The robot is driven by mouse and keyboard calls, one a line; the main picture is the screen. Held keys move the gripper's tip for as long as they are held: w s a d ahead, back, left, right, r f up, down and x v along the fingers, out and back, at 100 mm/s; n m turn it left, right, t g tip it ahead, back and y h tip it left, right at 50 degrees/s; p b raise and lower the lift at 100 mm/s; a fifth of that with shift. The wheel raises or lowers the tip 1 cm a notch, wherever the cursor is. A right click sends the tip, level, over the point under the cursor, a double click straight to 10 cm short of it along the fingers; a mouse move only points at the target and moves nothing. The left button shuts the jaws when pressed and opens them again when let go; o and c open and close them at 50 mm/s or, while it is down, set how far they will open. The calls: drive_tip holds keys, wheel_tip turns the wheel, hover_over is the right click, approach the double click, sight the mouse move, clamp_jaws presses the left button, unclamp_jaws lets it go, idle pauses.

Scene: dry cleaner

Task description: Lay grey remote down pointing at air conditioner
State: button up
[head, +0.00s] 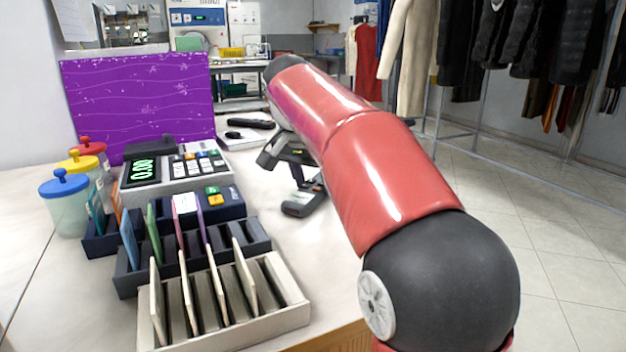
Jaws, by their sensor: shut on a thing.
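My gripper (299,180) is at the end of my red arm, over the right part of the counter, pointing down. It is shut on a dark grey, blocky thing (304,202), which I take to be the grey remote; the arm and gripper partly cover it. It is low over the white counter top; I cannot tell whether it touches. Which way its front end points is not clear. I cannot make out an air conditioner in this view.
A cash register (175,170), a purple panel (140,103), lidded jars (70,200) and slotted card racks (225,308) fill the counter's left side. Small black items (250,123) lie farther back. Free counter top (275,235) shows near the gripper. Clothes (530,45) hang at right.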

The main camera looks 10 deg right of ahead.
drive_tip(key=o, duration=1.2)
drive_tip(key=shift+c, duration=0.2)
drive_tip(key=p+v, duration=0.3)
drive_tip(key=v, duration=0.9)
drive_tip(key=shift+p, duration=0.3)
